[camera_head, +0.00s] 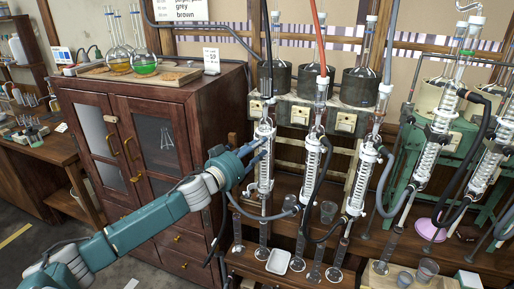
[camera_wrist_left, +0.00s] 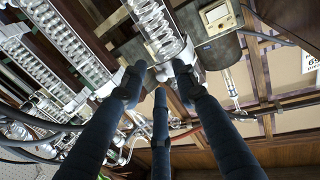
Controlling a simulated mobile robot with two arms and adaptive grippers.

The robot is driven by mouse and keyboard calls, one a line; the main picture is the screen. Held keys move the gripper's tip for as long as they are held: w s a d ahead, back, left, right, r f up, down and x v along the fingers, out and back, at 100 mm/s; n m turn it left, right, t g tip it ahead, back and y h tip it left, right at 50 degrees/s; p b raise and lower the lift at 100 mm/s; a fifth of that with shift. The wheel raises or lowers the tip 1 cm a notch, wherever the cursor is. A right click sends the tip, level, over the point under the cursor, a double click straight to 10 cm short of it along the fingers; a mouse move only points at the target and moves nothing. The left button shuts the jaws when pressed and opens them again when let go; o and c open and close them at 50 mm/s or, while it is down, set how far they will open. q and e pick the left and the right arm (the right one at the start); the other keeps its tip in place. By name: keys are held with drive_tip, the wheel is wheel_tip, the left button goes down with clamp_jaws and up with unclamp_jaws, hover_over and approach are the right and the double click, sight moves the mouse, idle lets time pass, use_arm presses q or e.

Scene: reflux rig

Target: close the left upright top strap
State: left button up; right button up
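The left upright condenser (camera_head: 265,165) is a clear coiled glass tube with white fittings, standing at the left of the rig. A white collar (camera_head: 264,131) at its upper end seems to be the top strap; whether it is open or closed is too small to tell. In the left wrist view the coiled tube (camera_wrist_left: 156,28) runs down to a pale band (camera_wrist_left: 187,76), partly behind my fingertips. My left gripper (camera_head: 262,150) is beside the condenser's upper part. In the wrist view its dark fingers (camera_wrist_left: 158,82) are spread apart with nothing between them. My right gripper is not in view.
Other condensers (camera_head: 312,165) stand close to the right, with hoses between them. Grey heating pots (camera_head: 359,86) are above. A wooden cabinet (camera_head: 150,150) stands left, behind my arm. A white tray (camera_head: 278,261) and glassware are on the low shelf.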

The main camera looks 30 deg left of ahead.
use_arm(q)
clamp_jaws()
drive_tip(key=shift+d, duration=0.1)
